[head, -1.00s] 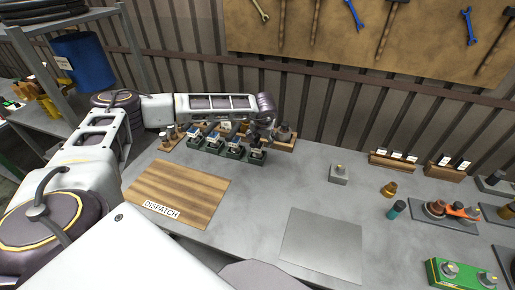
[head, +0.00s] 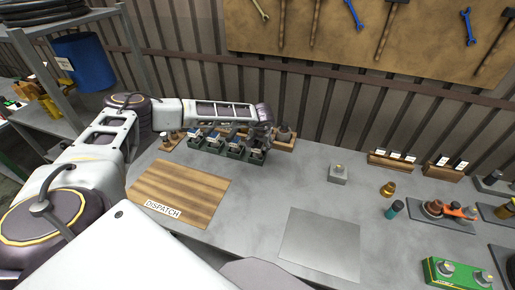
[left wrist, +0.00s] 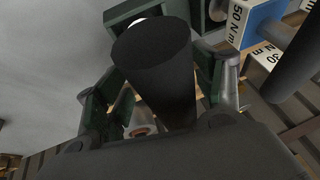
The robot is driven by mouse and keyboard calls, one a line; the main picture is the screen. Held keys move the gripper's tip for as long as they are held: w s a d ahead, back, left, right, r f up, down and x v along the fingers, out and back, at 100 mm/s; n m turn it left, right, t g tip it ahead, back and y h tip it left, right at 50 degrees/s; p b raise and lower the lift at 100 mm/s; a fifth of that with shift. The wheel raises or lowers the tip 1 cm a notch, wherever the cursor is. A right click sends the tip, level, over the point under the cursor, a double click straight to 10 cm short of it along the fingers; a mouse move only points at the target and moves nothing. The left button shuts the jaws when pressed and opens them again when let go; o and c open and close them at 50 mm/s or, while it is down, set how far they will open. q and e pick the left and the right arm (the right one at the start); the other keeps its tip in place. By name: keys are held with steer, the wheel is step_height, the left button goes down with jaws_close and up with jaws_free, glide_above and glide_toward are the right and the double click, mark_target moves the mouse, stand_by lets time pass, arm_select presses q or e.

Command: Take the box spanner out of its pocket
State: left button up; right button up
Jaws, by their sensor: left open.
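A dark upright cylinder (left wrist: 155,65) fills the middle of the left wrist view; it looks like a tool handle, and I cannot tell for sure that it is the box spanner. My left gripper (left wrist: 162,100) is open, with one finger on each side of this cylinder; contact is not clear. In the head view my left gripper (head: 262,138) is low over the right end of a row of dark green pockets (head: 232,154), partly hiding the tools there. My right gripper is not in view.
A wooden tray (head: 290,145) is behind the row. A wooden DISPATCH board (head: 180,190) and a grey plate (head: 320,245) lie in front. The table between them is clear.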

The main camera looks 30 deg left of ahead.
arm_select(q)
steer(key=shift+c, duration=0.2)
jaws_close()
steer(key=shift+r, duration=0.2)
step_height(320, 180, up, 8)
steer(key=shift+a+r+b, duration=0.1)
steer(key=shift+r+b, duration=0.15)
steer(key=shift+b, duration=0.45)
steer(key=shift+r, duration=0.65)
